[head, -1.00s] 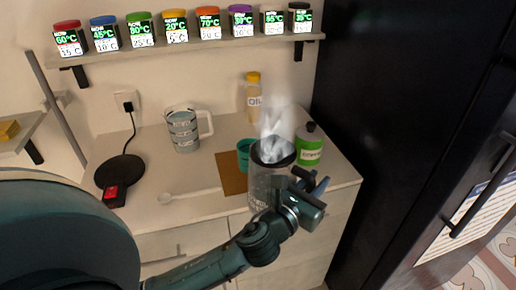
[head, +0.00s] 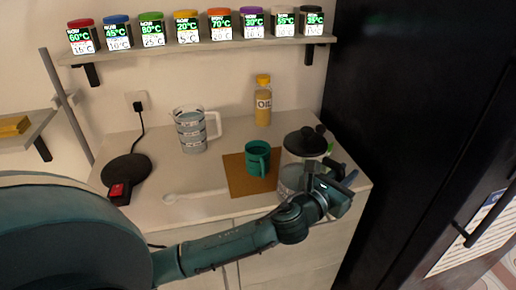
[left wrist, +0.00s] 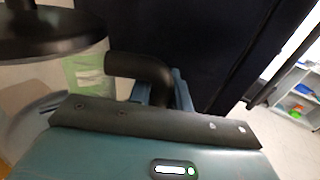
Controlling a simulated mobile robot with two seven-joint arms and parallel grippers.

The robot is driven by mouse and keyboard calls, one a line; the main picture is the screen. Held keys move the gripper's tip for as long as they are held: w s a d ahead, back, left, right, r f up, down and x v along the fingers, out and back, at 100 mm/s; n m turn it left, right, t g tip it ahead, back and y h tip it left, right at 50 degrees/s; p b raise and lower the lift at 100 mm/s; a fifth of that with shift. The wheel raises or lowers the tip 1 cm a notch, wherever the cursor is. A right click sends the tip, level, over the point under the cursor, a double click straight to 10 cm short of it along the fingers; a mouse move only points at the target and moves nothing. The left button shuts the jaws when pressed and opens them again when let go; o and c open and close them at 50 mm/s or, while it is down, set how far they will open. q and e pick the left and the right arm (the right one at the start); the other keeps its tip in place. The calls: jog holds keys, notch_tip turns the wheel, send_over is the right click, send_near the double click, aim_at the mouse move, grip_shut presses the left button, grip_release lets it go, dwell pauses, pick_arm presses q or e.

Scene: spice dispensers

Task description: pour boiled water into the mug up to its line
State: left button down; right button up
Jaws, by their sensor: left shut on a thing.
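The kettle (head: 292,176) has a clear body and a black lid. It appears roughly upright to the right of the teal mug (head: 257,159). My left gripper (head: 332,190) is shut on its black handle, which also shows in the left wrist view (left wrist: 145,68). The lid fills the top left of the left wrist view. I cannot tell whether the kettle touches the counter. The mug stands upright on a brown mat (head: 237,181). Its line and water level cannot be made out. My right gripper is out of view.
A measuring jug (head: 190,131) and an oil bottle (head: 263,104) stand behind. A black round base (head: 126,168) with a red display is at left, and a white spoon (head: 190,195) lies in front. A dark cabinet (head: 400,110) bounds the right.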

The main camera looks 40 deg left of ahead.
aim_at(319, 142)
pick_arm(q)
jog(key=shift+r, duration=0.35)
jog(key=shift+w+a+r+n+p, duration=0.2)
jog(key=shift+a+r+n+p, duration=0.05)
jog(key=shift+a+r+n, duration=1.15)
jog(key=shift+w+a+r+n+p, duration=0.2)
jog(key=shift+a+r+n, duration=0.95)
jog(key=shift+r+n, duration=0.35)
jog(key=shift+w+a+r+n, duration=0.15)
jog(key=shift+a+r+n, duration=0.15)
jog(key=shift+a+n, duration=0.25)
jog(key=shift+w+a+r+n, duration=0.1)
jog(key=shift+a+r+n, duration=0.2)
jog(key=shift+a, duration=0.4)
jog(key=shift+w+a+r+n+b, duration=0.15)
jog(key=shift+a+n+b, duration=0.1)
jog(key=shift+a+n, duration=0.25)
jog(key=shift+a+r+n+b, duration=0.15)
jog(key=shift+a+n+b, duration=0.1)
jog(key=shift+a+n, duration=0.25)
jog(key=shift+w+a+r+n, duration=0.1)
jog(key=shift+a+r+n, duration=0.15)
jog(key=shift+a+n, duration=0.4)
jog(key=shift+w+a+r+n+p, duration=0.2)
jog(key=shift+a+r+n+p, duration=0.15)
jog(key=shift+a+r+n, duration=0.7)
dwell(0.8)
